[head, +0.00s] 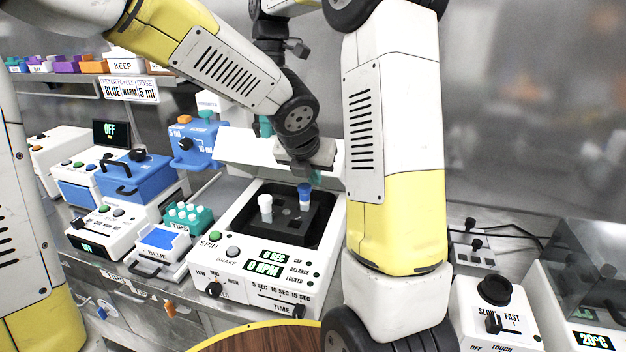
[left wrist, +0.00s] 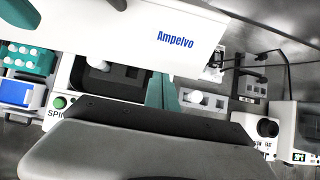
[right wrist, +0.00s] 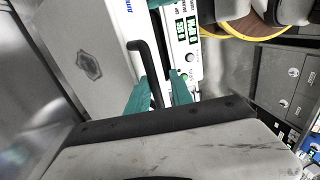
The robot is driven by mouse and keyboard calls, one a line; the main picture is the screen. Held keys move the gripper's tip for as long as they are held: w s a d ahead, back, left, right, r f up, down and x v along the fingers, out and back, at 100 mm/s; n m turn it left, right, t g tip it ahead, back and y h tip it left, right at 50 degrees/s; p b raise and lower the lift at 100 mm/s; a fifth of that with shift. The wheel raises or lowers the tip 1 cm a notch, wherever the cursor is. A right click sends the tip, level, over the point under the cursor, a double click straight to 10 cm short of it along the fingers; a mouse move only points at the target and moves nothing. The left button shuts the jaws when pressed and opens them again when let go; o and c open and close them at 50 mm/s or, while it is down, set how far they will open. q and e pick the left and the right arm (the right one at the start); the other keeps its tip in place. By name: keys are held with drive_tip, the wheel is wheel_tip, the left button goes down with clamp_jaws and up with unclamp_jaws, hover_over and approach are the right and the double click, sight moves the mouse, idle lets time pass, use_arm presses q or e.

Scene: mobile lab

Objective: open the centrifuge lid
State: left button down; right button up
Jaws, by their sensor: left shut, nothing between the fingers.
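The white centrifuge (head: 232,267) stands in the middle of the head view. Its lid (head: 236,146) is raised at the back, and the dark bowl shows with a white-capped and a blue-capped tube. In the left wrist view the lid (left wrist: 120,32) carries the word Ampelvo. My left gripper (head: 316,177) is shut and empty, over the bowl by the lid; its teal fingers (left wrist: 161,92) show close together. My right gripper (head: 262,127) is beside the lid, partly hidden by my arm. In the right wrist view its fingers (right wrist: 160,92) are apart, with the black lid handle (right wrist: 148,62) between them.
A teal tip rack (head: 188,217), a blue-topped device (head: 160,240) and a blue box (head: 190,147) stand left of the centrifuge. A SLOW/FAST knob device (head: 492,318) stands at right. A round wooden top (head: 260,340) is in front.

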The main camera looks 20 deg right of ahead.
drive_tip(key=shift+o, duration=0.8)
drive_tip(key=shift+a, duration=0.1)
drive_tip(key=shift+r, duration=0.1)
